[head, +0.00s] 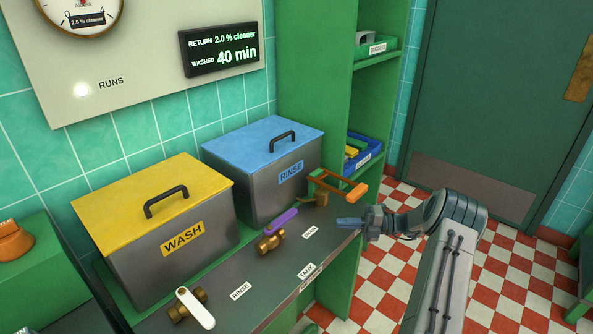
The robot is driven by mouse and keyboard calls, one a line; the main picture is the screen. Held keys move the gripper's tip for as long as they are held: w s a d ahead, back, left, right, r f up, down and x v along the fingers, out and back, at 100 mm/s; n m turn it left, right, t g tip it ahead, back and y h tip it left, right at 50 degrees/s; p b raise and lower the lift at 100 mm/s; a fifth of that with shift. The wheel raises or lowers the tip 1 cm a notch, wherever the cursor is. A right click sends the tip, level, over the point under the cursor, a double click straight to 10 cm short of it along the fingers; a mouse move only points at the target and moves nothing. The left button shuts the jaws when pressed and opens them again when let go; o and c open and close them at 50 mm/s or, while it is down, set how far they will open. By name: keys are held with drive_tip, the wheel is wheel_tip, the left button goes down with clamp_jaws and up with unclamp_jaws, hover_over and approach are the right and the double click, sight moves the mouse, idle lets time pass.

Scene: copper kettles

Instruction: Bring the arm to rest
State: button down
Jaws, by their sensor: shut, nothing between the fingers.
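My gripper (350,223) is shut and empty, at the end of my arm on the right of the head view. It points left and hangs at the right end of the grey counter, close to the valve with the orange handle (338,187). I cannot tell from this view whether it touches that valve. My arm reaches in from the lower right.
A yellow-lidded WASH box (165,255) and a blue-lidded RINSE box (275,185) stand behind valves with white (196,308) and purple (281,221) handles. Green shelves (318,70) rise behind. The checkered floor (508,268) at right is clear.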

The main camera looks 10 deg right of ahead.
drive_tip(key=shift+a+r, duration=0.2)
drive_tip(key=shift+r, duration=0.1)
drive_tip(key=s+a+r+n+g+h+p, duration=0.2)
drive_tip(key=s+a+r+n+g+h, duration=0.4)
drive_tip(key=s+a+r+n+h, duration=0.7)
drive_tip(key=s+r+n+t+h+p, duration=0.1)
drive_tip(key=s+r+n+t+h, duration=0.1)
drive_tip(key=s+n, duration=0.7)
drive_tip(key=s+a+r+n+t+h+p, duration=0.1)
drive_tip(key=s+r+n+t+h, duration=0.1)
drive_tip(key=s+r+n, duration=0.3)
drive_tip(key=shift+s+a+r+n, duration=0.3)
drive_tip(key=shift+s+n, duration=2)
drive_tip(key=shift+n, duration=3.5)
drive_tip(key=c, duration=2.1)
unclamp_jaws()
drive_tip(key=shift+c, duration=0.2)
